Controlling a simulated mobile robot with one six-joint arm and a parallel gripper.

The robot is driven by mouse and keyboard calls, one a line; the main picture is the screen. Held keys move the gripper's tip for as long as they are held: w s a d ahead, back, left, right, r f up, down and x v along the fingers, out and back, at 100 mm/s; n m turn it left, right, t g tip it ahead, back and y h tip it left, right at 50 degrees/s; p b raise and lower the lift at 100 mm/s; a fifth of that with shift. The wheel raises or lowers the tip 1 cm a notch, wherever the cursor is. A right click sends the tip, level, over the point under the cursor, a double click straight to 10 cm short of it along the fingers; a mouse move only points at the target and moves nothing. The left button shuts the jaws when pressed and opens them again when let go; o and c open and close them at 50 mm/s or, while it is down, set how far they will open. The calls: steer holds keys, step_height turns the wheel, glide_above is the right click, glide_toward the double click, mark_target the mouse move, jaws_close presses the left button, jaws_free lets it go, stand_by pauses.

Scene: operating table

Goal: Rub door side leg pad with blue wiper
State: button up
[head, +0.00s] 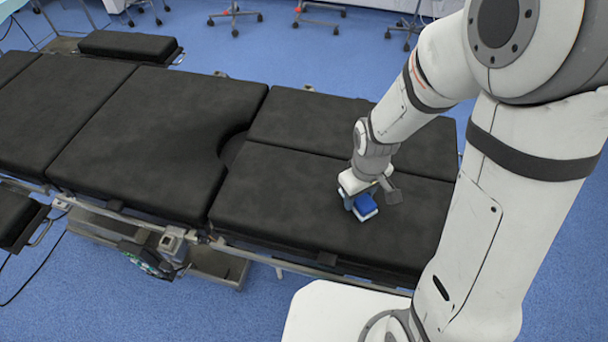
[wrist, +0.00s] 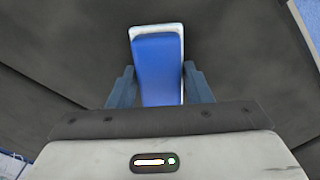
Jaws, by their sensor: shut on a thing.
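The blue wiper (head: 365,206) has a blue body with a white layer under it. It is between the fingers of my gripper (head: 362,202), low over the nearer leg pad (head: 300,205) of the operating table. In the wrist view the wiper (wrist: 158,70) points away from my gripper (wrist: 160,88), with a finger on each side. My gripper is shut on it. The wiper appears to be at the black pad surface, but I cannot tell whether it touches. The other leg pad (head: 310,125) lies beyond a seam. I cannot tell which pad is door side.
The table's seat section (head: 150,125) lies to the left, with a curved cut-out beside the leg pads. A metal side rail (head: 270,255) runs along the near edge. An arm board (head: 130,45) sticks out at the far side. Wheeled stands (head: 235,15) stand on the blue floor behind.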

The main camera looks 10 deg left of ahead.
steer(key=shift+d, duration=0.45)
steer(key=shift+d+r+p, duration=0.15)
steer(key=shift+r+p, duration=0.2)
steer(key=shift+p, duration=0.05)
step_height(320, 180, up, 2)
steer(key=shift+p, duration=0.35)
steer(key=shift+s+r+p, duration=0.1)
steer(key=shift+r+p, duration=0.45)
steer(key=shift+r, duration=0.2)
steer(key=shift+r+p, duration=1.6)
steer(key=shift+r, duration=0.5)
